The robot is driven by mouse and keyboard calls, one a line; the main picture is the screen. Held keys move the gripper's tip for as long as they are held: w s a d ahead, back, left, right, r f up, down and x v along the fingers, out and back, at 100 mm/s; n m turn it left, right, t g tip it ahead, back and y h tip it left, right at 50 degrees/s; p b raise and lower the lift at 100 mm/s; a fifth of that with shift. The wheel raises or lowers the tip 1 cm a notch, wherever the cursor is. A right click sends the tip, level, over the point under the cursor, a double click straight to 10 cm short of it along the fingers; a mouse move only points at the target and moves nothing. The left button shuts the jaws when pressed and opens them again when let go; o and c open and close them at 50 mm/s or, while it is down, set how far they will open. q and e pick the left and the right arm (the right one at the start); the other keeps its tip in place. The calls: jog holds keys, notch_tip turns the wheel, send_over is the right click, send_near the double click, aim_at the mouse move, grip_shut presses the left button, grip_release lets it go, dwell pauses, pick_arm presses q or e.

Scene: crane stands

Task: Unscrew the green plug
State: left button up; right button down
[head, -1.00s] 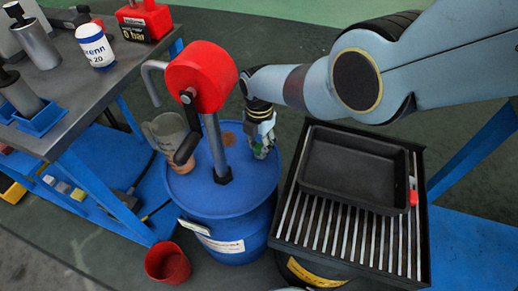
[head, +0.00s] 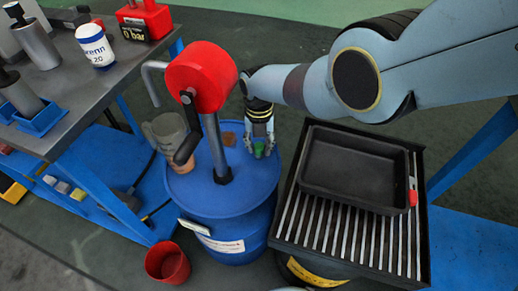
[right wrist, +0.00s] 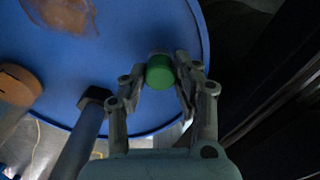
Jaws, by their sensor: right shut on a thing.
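The green plug (right wrist: 160,73) sits near the edge of the blue drum's top, between the two fingers of my right gripper (right wrist: 164,80) in the right wrist view. In the head view the plug (head: 259,149) shows just below the fingertips of the right gripper (head: 260,146). The right gripper is shut on the plug. The blue drum (head: 246,190) stands upright in the middle. My left gripper is not in view.
A red-headed pump (head: 200,76) with a grey post stands on the drum, left of my gripper. A black tray (head: 352,190) lies on a slatted grate to the right. A red cup (head: 167,264) stands on the floor.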

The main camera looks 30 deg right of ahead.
jog(key=n, duration=0.3)
jog(key=shift+w, duration=0.1)
jog(key=c, duration=0.9)
grip_release()
jog(key=shift+c, duration=0.8)
